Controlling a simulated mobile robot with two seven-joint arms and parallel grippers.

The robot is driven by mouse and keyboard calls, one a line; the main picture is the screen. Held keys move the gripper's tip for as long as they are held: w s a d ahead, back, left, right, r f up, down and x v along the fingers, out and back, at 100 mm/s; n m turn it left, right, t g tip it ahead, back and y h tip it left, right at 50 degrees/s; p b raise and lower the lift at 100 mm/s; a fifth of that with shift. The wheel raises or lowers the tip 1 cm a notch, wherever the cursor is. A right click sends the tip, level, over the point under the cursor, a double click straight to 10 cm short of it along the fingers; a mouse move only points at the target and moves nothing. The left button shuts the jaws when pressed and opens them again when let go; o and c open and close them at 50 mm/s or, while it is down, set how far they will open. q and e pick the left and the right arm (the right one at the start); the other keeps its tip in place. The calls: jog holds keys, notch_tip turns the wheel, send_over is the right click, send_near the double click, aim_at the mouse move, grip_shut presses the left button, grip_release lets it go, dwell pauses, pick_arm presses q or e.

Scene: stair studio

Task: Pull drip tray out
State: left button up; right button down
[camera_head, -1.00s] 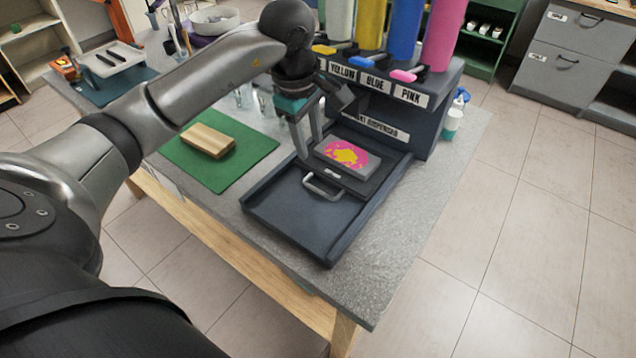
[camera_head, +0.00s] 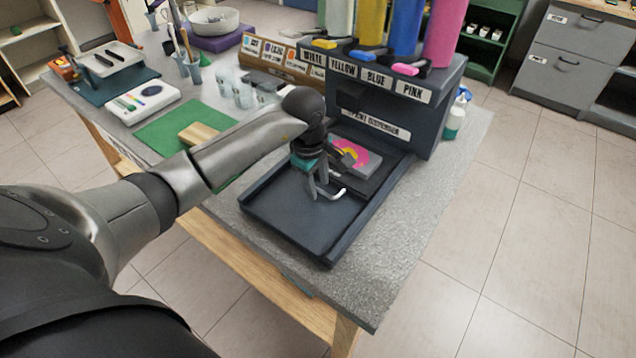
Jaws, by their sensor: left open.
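The paint dispenser (camera_head: 375,118) stands on the table with a wide, dark, low-walled base (camera_head: 298,220) stretching out in front. The drip tray (camera_head: 372,188) sits at the dispenser end of this base, with a pale bar handle (camera_head: 338,194) on its front. A grey block with pink and yellow paint (camera_head: 362,160) lies on the tray, partly hidden by my gripper. My left gripper (camera_head: 320,194) points down at the handle, fingers open. Its fingertips are at or beside the bar's left part; I cannot tell whether they touch. My right gripper is out of view.
White, yellow, blue and pink paint bottles (camera_head: 446,35) stand on the dispenser. A wooden block (camera_head: 198,133) on a green mat (camera_head: 165,132) is partly behind my arm. Clear cups (camera_head: 243,95) stand further back. A spray bottle (camera_head: 456,115) stands right of the dispenser.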

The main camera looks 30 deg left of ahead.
pick_arm(q)
grip_shut()
dwell(0.3)
dwell(1.2)
